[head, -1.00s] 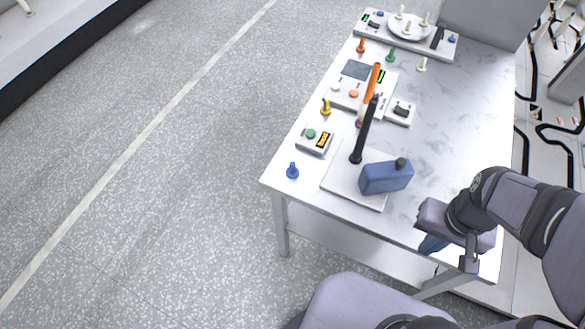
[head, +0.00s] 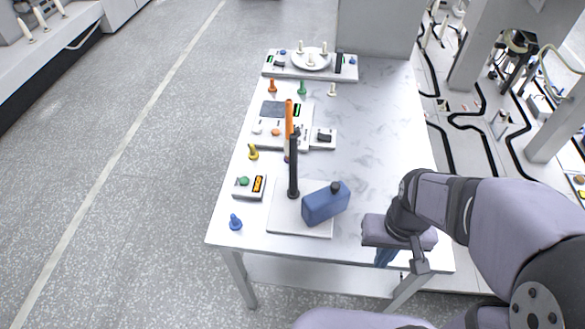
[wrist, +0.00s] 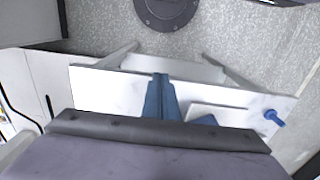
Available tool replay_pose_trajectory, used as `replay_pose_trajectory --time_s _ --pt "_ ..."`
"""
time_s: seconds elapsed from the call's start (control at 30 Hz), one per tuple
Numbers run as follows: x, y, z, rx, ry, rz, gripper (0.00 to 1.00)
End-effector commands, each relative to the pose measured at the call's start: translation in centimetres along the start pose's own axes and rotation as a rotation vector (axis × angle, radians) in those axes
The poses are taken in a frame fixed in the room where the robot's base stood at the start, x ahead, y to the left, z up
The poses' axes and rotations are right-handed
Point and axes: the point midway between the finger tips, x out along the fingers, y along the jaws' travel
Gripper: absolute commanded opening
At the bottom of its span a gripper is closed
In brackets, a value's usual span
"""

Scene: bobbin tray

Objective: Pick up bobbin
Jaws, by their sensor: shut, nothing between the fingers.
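Several coloured bobbins stand apart along the left side of the white table (head: 385,130): blue (head: 235,222) at the near left corner, yellow (head: 253,152), orange (head: 272,86), green (head: 302,87) and white (head: 332,90) farther back. The blue bobbin also shows at the right in the wrist view (wrist: 274,118). My gripper (head: 384,258) is at the table's near right edge, well to the right of the blue bobbin. Its blue fingers (wrist: 160,92) are together and empty in the wrist view.
A blue bottle-like block (head: 326,204) and a dark upright post (head: 294,165) stand on a pale plate (head: 285,228) between my gripper and the blue bobbin. A button box (head: 249,187) is behind the blue bobbin. A round dish with white pegs (head: 311,60) is at the back. The table's right side is clear.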

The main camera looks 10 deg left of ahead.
Motion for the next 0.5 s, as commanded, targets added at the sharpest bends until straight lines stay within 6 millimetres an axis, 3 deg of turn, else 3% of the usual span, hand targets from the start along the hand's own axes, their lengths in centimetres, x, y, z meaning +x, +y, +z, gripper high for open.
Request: replay_pose_trajectory --time_s 0.2,0.37,0.5 --pt "0.00 0.00 0.00 0.000 0.000 0.000 0.02" --pt "0.00 0.00 0.00 0.000 0.000 0.000 0.39" --pt "0.00 0.00 0.00 0.000 0.000 0.000 0.39"
